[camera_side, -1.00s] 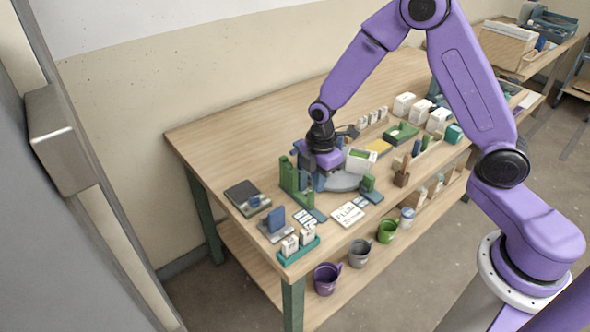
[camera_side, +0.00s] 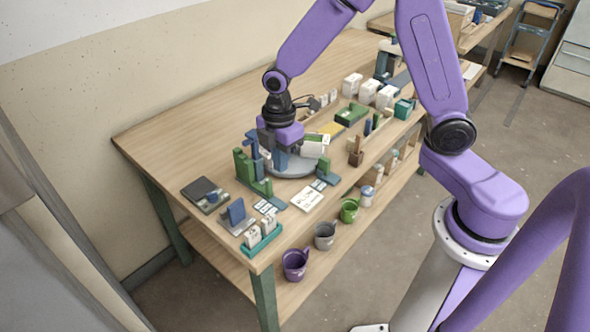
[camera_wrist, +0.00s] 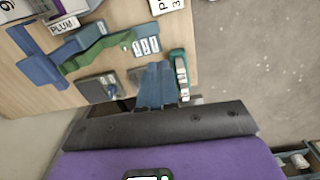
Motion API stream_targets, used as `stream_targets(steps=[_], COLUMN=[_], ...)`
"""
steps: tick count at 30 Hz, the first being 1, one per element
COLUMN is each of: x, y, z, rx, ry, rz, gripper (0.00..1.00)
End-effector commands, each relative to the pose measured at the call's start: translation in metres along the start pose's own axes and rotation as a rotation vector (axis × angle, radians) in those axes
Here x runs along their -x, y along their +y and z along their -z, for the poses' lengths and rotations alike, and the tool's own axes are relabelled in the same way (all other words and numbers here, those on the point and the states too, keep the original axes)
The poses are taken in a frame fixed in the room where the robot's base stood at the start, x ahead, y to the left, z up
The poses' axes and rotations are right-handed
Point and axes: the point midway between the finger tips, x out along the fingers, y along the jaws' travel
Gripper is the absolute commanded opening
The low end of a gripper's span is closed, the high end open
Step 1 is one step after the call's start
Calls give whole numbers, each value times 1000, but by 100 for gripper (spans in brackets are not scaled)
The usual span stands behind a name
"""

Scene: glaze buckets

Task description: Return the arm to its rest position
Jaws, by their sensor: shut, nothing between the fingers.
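My gripper (camera_side: 280,160) hangs over the left part of the grey round turntable (camera_side: 298,171) on the workbench in the side view. Its narrow blue fingers (camera_wrist: 155,84) are together and empty in the wrist view. A white container with green on top (camera_side: 315,146) stands on the turntable, just right of the gripper. A green and blue stepped holder (camera_side: 250,176) is close to the left of the gripper. It also shows in the wrist view (camera_wrist: 90,55). Whether the fingertips touch anything is hidden.
A black scale-like pad (camera_side: 204,193), a blue upright piece (camera_side: 236,210) and a teal tray (camera_side: 262,238) sit toward the near-left corner. White boxes (camera_side: 368,91) stand farther back. Buckets (camera_side: 294,264) are on the lower shelf. The bench's left back (camera_side: 190,125) is clear.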

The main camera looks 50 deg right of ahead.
Motion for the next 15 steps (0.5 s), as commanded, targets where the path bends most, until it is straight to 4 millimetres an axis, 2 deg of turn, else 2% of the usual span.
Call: stream_targets(steps=[3, 7, 15], x=[23, 44, 76], y=[-34, -73, -155], z=[4, 4, -14], rx=[-52, -116, -250], ry=[6, 10, 20], rz=[-7, -9, -9], gripper=[0, 0, 0])
